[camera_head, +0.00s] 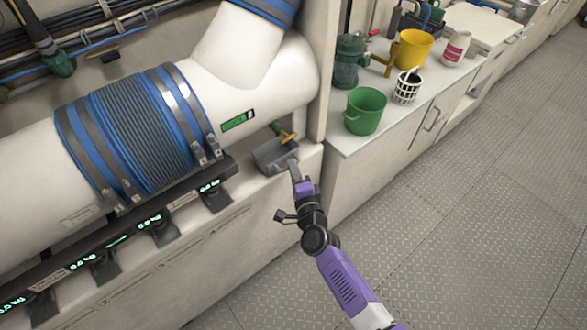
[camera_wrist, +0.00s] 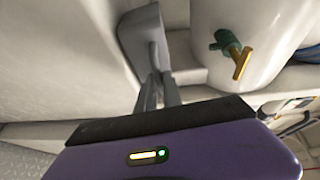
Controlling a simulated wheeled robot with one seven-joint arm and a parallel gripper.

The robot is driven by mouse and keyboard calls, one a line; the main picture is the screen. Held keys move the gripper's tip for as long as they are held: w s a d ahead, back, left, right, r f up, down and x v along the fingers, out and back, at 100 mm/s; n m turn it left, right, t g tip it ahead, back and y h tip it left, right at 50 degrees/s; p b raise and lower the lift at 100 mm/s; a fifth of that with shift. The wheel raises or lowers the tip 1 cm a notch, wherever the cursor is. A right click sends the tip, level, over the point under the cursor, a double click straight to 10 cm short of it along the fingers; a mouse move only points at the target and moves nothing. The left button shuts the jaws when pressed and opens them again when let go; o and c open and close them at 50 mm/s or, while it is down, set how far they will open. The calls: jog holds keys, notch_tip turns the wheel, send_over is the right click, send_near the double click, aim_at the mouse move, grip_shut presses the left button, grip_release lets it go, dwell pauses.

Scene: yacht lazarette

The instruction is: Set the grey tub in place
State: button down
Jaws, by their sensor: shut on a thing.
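The grey tub (camera_head: 268,158) is at the right end of the white ledge, below the large white pipe and next to an upright panel. My gripper (camera_head: 294,168) reaches it from the front right and is shut on its near right edge. In the wrist view the tub (camera_wrist: 142,32) shows beyond the fingers, and my gripper (camera_wrist: 160,92) meets its lower edge. A small valve with a yellow handle (camera_head: 287,137) is just above and behind the tub; its yellow handle also shows in the wrist view (camera_wrist: 242,64). I cannot tell whether the tub's underside touches the ledge.
The white pipe (camera_head: 262,75) with blue ribbed hose overhangs the ledge. A row of black boxes with green displays (camera_head: 160,228) runs left. Right of the panel, a counter holds a green bucket (camera_head: 364,112), a yellow bucket (camera_head: 413,50) and a white basket (camera_head: 406,88). The floor (camera_head: 450,230) is clear.

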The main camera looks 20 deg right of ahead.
jog(key=shift+f, duration=0.2)
jog(key=c, duration=1.4)
grip_release()
jog(key=s+p, duration=0.1)
jog(key=s, duration=0.6)
jog(key=shift+s+a+r, duration=0.35)
jog(key=shift+r, duration=0.1)
